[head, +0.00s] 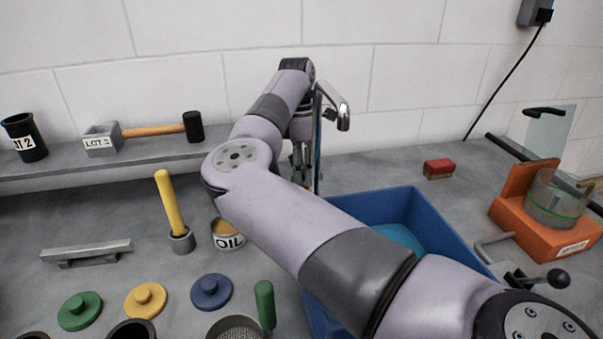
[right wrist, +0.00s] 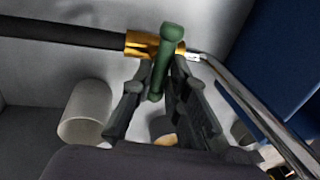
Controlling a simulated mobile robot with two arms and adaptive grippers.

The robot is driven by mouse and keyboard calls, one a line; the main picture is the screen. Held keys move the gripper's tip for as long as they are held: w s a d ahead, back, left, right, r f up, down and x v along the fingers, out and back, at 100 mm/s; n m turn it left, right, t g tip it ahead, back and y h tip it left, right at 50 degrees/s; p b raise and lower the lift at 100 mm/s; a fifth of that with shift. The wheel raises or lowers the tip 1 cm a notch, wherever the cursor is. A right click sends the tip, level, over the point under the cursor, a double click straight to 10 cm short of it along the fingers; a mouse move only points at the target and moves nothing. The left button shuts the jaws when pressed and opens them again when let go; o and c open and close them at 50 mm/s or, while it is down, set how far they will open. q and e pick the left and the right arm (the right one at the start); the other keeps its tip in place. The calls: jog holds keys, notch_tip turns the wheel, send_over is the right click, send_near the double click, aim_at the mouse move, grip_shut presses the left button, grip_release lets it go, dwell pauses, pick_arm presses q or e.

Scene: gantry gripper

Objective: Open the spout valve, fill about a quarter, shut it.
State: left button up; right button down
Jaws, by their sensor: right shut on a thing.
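The chrome spout (head: 336,104) curves out over the bench at the back middle, and its pipe also shows in the right wrist view (right wrist: 258,112). There, a brass valve body (right wrist: 140,44) joins a dark pipe to the chrome one. A green valve lever (right wrist: 166,60) stands across the pipe line. My right gripper (right wrist: 160,85) is shut on this lever, one finger on each side. In the head view my right gripper (head: 303,165) is small and partly behind my arm. The blue tub (head: 455,238) is partly hidden by my arm; no stream from the spout is visible. My left gripper is out of view.
An orange stand (head: 512,205) with a glass vessel (head: 553,208) is at the right. A red block (head: 438,168) lies behind the tub. A shelf (head: 80,163) runs along the wall.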

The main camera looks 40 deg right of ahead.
jog(key=shift+d+r, duration=0.1)
dwell(0.5)
jog(key=c, duration=1.6)
grip_release()
jog(key=shift+w, duration=0.1)
notch_tip(320, 180, up, 12)
jog(key=w+d, duration=0.1)
jog(key=w, duration=0.1)
jog(key=shift+f, duration=0.2)
jog(key=shift+f, duration=0.1)
